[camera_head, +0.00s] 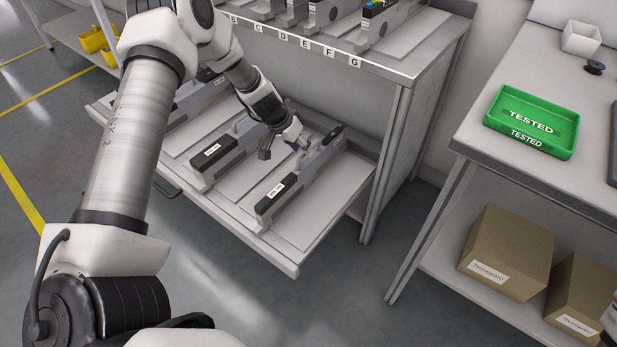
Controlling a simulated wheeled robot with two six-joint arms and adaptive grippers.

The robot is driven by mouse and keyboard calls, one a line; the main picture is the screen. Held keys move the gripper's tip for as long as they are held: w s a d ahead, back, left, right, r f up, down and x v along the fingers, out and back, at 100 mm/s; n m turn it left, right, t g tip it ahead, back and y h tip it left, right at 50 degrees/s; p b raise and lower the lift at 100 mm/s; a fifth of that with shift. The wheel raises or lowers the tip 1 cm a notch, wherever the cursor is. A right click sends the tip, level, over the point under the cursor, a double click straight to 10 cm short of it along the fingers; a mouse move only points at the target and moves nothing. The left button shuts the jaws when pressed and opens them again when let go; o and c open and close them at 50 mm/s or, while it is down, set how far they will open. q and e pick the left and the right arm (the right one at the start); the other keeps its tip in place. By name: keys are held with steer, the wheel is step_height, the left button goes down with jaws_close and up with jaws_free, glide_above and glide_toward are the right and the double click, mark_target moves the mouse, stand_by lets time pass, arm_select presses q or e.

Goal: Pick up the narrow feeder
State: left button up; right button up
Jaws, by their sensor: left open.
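Several grey feeders with black front ends and white labels lie in a pulled-out drawer (284,262). The right feeder (310,171) lies nearest the drawer's right side. The middle feeder (226,160) is left of it, and a left feeder (203,95) is partly hidden by my left arm. I cannot tell for sure which one is the narrow feeder. My left gripper (286,149) is open, reaching down close to the rear half of the right feeder. Whether its fingers touch the feeder is too small to tell. My right gripper is out of view.
A shelf edge (320,52) lettered up to G, with more feeders on it, lies above and behind the drawer. A bench at right holds a green TESTED tray (535,118) and a white box (581,39). Cardboard boxes (508,250) stand below it. Open floor lies in front.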

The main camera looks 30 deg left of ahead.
mark_target(305, 171)
arm_select(q)
steer(key=b+x, duration=0.1)
steer(key=x, duration=0.3)
steer(key=shift+r, duration=0.1)
jaws_close()
steer(key=shift+r, duration=0.1)
